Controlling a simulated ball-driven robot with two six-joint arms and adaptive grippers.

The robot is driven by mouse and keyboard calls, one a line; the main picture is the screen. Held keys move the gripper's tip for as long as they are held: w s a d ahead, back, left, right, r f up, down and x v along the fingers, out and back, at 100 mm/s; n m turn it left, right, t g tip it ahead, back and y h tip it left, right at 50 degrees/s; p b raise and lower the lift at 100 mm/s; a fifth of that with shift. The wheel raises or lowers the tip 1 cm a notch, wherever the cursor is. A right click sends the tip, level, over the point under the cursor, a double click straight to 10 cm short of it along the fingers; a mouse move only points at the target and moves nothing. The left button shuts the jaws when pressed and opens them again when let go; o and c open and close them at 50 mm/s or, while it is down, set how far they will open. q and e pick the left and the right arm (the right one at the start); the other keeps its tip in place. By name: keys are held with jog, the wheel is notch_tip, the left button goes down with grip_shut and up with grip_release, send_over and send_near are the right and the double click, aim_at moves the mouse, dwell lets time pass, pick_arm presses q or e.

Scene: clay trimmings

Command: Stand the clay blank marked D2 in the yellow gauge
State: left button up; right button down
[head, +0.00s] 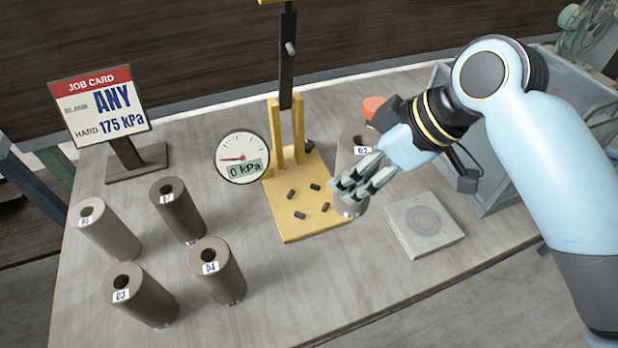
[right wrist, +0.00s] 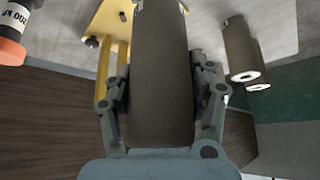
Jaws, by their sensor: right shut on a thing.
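The clay blank marked D2 (head: 351,149) is a grey-brown cylinder with a hole in its top, nearly upright. My right gripper (head: 358,182) is shut on it from the right side. In the right wrist view the blank (right wrist: 162,75) fills the space between both fingers. The yellow gauge (head: 290,225) has a flat base with several small dark pegs, an upright frame and a dial (head: 242,158) reading 0 kPa. The blank overlaps the right edge of the gauge base in the head view; I cannot tell its height above it. My left gripper is not in view.
Several other blanks (head: 180,212) stand at the table's left. A job card (head: 100,105) reads ANY, 175 kPa. A grey square slab (head: 422,224) lies right of the gauge. A grey bin (head: 500,195) stands at right. An orange-topped object (head: 373,105) is behind my gripper.

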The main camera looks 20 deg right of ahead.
jog(key=w+a+f, duration=0.1)
jog(key=w+f, duration=0.2)
jog(key=w+a+f, duration=0.2)
jog(key=w+f, duration=0.1)
jog(key=w+a+f+p, duration=0.1)
jog(key=w+f, duration=0.2)
jog(key=shift+w+a+f, duration=0.15)
jog(key=shift+w, duration=0.15)
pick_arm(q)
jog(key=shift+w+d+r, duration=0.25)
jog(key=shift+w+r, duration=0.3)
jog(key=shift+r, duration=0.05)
pick_arm(e)
jog(key=shift+f, duration=0.35)
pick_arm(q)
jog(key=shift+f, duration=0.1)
pick_arm(e)
jog(key=shift+f, duration=0.1)
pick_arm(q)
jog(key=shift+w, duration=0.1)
pick_arm(e)
jog(key=shift+c, duration=2)
grip_release()
jog(key=shift+r, duration=0.2)
jog(key=v, duration=1.2)
